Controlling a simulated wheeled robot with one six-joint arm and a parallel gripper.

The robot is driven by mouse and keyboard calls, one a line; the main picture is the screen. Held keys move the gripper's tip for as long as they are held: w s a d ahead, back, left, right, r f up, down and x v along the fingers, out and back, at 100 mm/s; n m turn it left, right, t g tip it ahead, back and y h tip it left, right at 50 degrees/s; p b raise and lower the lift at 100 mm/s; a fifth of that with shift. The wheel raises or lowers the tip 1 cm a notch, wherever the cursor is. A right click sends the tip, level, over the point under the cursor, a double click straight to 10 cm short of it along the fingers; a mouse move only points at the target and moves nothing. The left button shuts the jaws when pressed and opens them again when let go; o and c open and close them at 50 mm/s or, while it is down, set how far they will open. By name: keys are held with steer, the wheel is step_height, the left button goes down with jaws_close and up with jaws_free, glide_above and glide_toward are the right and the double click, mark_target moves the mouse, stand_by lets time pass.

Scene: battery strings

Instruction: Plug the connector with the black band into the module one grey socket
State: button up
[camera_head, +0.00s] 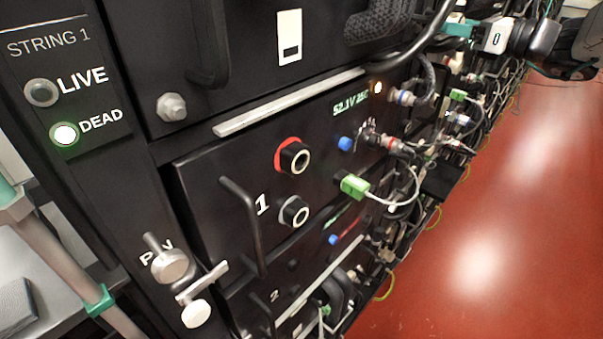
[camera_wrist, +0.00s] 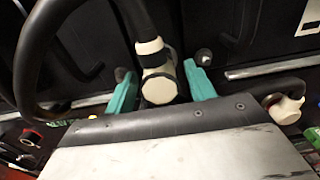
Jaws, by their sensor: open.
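Module one's grey socket (camera_head: 294,213) is on the black front panel, below the red-ringed socket (camera_head: 293,158); both look empty. My gripper (camera_wrist: 159,70) is open, with its teal fingers either side of a cream connector (camera_wrist: 160,88) on a thick black cable. A gap shows beside the connector. A second cream connector (camera_wrist: 286,109) on a black cable lies to the right in the wrist view.
The string 1 panel shows its green DEAD lamp (camera_head: 65,134) lit. A black handle (camera_head: 246,225) stands out left of the sockets. Small plugs and wires, including a green plug (camera_head: 354,186), crowd the right side. The red floor (camera_head: 480,240) is clear.

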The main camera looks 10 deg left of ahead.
steer(key=c, duration=1.1)
steer(key=shift+s+d, duration=0.15)
steer(key=shift+d, duration=0.05)
steer(key=shift+s+d, duration=0.2)
steer(key=shift+d, duration=0.1)
steer(key=shift+v, duration=1.3)
steer(key=shift+v, duration=2.4)
